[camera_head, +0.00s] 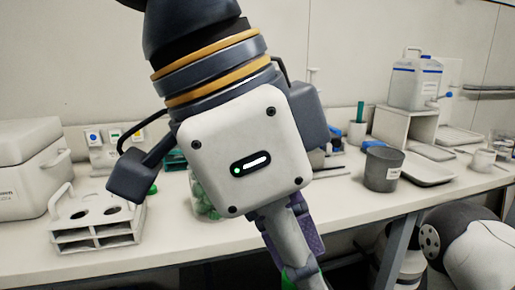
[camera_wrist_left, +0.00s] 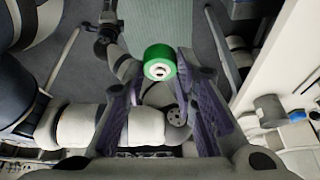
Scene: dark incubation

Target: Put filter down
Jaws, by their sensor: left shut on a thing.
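My left arm reaches down across the middle of the head view, and its purple-lined gripper (camera_head: 302,262) hangs low in front of the table's front edge. In the left wrist view the two fingers (camera_wrist_left: 160,75) are closed on a round green piece with a white centre (camera_wrist_left: 159,59), which appears to be the filter. It is held at the fingertips, with floor behind it, apart from the table (camera_head: 340,212). In the head view only a bit of green (camera_head: 290,279) shows beside the fingers; the rest is hidden. My right gripper cannot be made out.
A white rack with round holes (camera_head: 98,222) stands at the left, by a white lidded box (camera_head: 24,165). A jar with green contents (camera_head: 206,203) is partly behind my arm. A grey beaker (camera_head: 383,168), trays (camera_head: 424,170) and a carboy (camera_head: 413,83) stand right. Front table strips are clear.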

